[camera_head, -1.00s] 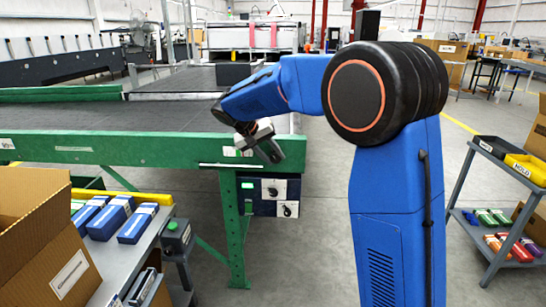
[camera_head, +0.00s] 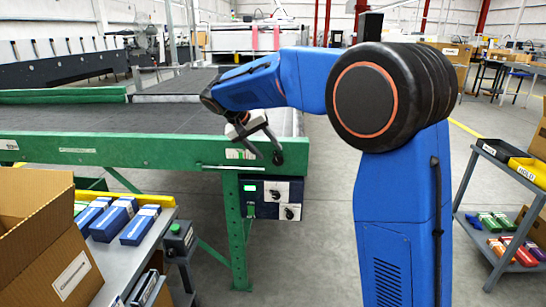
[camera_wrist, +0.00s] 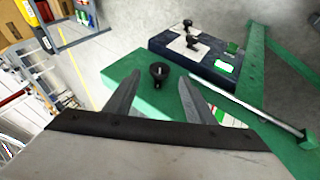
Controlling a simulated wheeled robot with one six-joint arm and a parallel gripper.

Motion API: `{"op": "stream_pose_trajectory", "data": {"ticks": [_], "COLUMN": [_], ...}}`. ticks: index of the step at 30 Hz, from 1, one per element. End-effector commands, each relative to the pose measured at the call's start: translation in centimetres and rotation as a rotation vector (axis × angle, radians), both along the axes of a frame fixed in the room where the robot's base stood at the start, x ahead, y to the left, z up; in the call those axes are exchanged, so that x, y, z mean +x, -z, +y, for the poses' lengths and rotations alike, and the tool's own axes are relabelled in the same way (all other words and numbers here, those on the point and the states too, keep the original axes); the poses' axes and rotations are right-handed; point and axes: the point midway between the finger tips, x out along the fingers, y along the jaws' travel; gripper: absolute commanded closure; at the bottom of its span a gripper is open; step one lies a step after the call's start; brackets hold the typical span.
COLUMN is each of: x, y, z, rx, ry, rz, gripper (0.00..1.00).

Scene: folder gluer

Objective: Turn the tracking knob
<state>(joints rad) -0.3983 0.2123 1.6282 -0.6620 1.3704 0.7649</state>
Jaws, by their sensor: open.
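A black round knob (camera_wrist: 158,72) with a pale mark on its top stands on the green conveyor rail (camera_wrist: 135,88) in the wrist view. I cannot read a label on it. My gripper (camera_wrist: 158,82) is open, with one finger to each side of the knob in the picture; no contact shows. In the head view my gripper (camera_head: 262,150) is in front of the rail's right end, pointing down. Below the rail is a dark control box (camera_head: 267,211) with two black knobs on white plates and a green light; this box (camera_wrist: 222,82) also shows in the wrist view.
The green rail (camera_head: 110,150) and dark belt (camera_head: 130,117) extend left. A grey bench with blue cartons (camera_head: 112,219) and an open cardboard box (camera_head: 35,235) stands at lower left. A shelf cart (camera_head: 500,152) stands at right. The floor between is clear.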

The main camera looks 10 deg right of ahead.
Motion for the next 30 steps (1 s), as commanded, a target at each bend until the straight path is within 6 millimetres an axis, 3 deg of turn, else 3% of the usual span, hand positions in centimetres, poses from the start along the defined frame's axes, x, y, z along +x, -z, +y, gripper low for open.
{"op": "stream_pose_trajectory", "data": {"ticks": [15,21,30], "x": [-2.1,-2.4,-2.5], "y": [-7.6,-8.9,-9.1], "z": [5.5,6.2,6.4], "rx": [0.001,0.001,0.000], "ry": [-0.002,0.000,0.001], "rz": [-0.001,0.000,0.001], "gripper": [0.50,0.50,0.50]}}
